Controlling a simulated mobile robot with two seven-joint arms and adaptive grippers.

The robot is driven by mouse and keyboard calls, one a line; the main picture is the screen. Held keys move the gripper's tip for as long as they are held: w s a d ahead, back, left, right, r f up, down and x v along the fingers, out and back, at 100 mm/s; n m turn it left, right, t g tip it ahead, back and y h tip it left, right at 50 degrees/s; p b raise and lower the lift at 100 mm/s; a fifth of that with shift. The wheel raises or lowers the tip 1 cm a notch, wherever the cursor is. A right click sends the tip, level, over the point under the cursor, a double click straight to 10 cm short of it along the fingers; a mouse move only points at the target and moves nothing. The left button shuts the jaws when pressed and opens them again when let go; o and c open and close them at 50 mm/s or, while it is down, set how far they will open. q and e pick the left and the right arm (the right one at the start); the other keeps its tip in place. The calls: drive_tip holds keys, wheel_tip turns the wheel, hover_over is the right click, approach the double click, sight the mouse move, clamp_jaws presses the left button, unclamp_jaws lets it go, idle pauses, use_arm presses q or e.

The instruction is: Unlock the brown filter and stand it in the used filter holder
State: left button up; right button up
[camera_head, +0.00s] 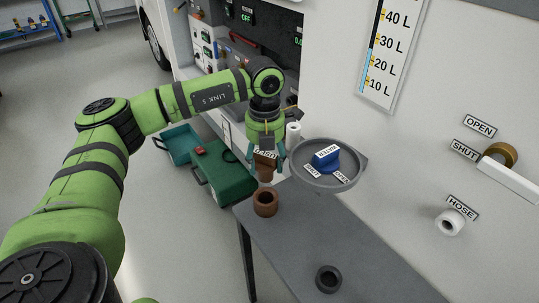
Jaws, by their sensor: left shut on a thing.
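My left gripper (265,152) points down above the far left end of the grey table, with its fingers around a brown piece, which looks like the brown filter (264,173). A small label on its upper part is too small to read surely. The filter is about upright, and its lower end appears just above a brown open-topped round cup (265,203) on the table. I cannot tell whether they touch. A dark grey round cup (328,279) stands nearer on the table. Neither cup has a readable label, so I cannot tell which is the used filter holder. My right gripper is out of view.
A grey round dish (325,182) with a blue handle (326,159) and SHUT and OPEN labels is close right of my gripper. The grey table (300,236) is bare between the cups. A green toolbox (225,180) stands behind left. The vehicle's white wall borders the right.

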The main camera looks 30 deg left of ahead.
sight(266, 177)
use_arm(q)
drive_tip(key=shift+s, duration=0.15)
drive_tip(key=shift+f+b, duration=0.6)
drive_tip(key=shift+f, duration=0.5)
wheel_tip(266, 177, down, 2)
drive_tip(key=shift+f+b, duration=0.25)
drive_tip(key=shift+b, duration=0.9)
drive_tip(key=shift+f+b, duration=0.35)
drive_tip(key=shift+f, duration=0.2)
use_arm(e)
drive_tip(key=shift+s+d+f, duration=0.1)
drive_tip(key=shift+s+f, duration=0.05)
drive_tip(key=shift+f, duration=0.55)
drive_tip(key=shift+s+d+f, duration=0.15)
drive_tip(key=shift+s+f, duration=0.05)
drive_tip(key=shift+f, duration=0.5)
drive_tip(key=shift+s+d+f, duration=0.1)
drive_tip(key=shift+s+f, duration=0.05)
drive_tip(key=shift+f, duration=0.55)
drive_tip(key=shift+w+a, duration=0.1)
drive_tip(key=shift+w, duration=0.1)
use_arm(q)
drive_tip(key=shift+f+b, duration=1.95)
drive_tip(key=shift+f, duration=0.75)
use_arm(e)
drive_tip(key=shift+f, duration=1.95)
use_arm(q)
drive_tip(key=o, duration=1.4)
